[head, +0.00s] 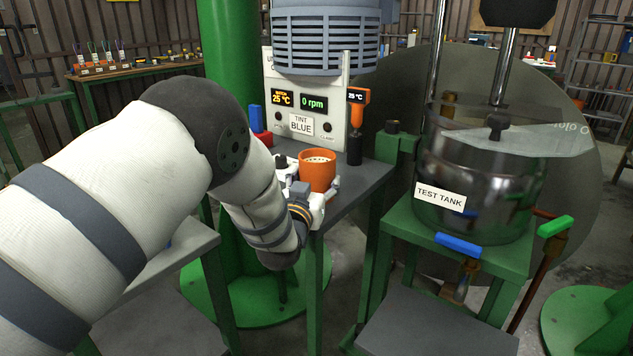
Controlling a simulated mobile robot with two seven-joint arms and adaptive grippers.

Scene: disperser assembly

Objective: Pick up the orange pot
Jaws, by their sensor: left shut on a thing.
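The orange pot (317,174) stands upright at the near edge of the small grey-topped stand, in the middle of the head view. Pale contents show inside its rim. My left gripper (311,196) comes in from the left and is shut on the pot, with its fingers low around the pot's sides. Whether the pot's base touches the stand is hidden by the gripper. My right gripper is not in view.
An orange and black handheld thermometer (356,125) stands right of the pot. The steel test tank (478,185), with blue and green valve handles, is farther right. A blue motor housing (322,35) hangs above.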

